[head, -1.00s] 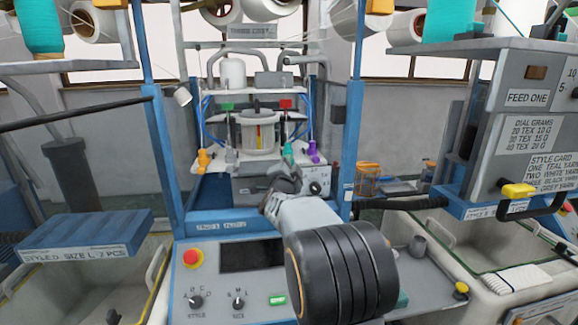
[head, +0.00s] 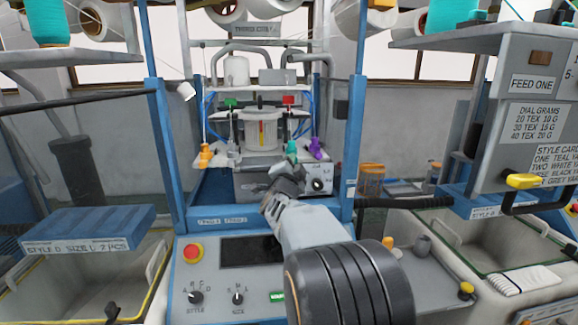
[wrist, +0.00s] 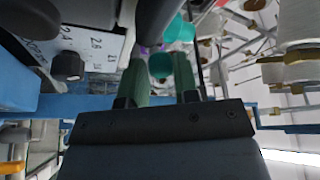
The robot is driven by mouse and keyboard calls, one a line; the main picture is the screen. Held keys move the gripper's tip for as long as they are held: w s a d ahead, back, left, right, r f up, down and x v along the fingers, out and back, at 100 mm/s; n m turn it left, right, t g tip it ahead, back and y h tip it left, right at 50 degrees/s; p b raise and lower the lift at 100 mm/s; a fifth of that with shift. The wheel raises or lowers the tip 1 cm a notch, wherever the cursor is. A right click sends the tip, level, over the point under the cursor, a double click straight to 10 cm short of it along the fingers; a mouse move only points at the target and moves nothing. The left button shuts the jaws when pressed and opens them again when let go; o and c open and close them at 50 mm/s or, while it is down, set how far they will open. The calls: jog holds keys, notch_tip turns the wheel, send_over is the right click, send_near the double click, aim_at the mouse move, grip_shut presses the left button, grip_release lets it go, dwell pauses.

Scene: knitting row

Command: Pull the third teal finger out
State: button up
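The teal finger (head: 291,148) is third from the left in the row on the machine's front, between the white-grey finger (head: 231,150) and the purple finger (head: 315,148). The orange finger (head: 205,155) is at the left end. My gripper (head: 288,168) is just below and in front of the teal finger in the head view. In the wrist view my gripper (wrist: 160,75) has its two fingers apart, and teal parts (wrist: 161,66) show in the gap and beyond. I see no clear contact with them. The teal finger's lower end is partly hidden by my gripper.
A dial (head: 317,184) sits just right of my gripper. Blue posts (head: 355,120) stand on both sides. An orange jar (head: 370,180) stands to the right.

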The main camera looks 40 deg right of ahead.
jog(key=shift+o, duration=0.8)
jog(key=shift+s, duration=0.15)
jog(key=shift+o, duration=1.4)
jog(key=shift+a, duration=0.1)
jog(key=b+v, duration=0.2)
jog(key=v, duration=1.1)
jog(key=shift+s+a+b, duration=0.25)
jog(key=shift+b, duration=0.15)
jog(key=shift+f, duration=0.15)
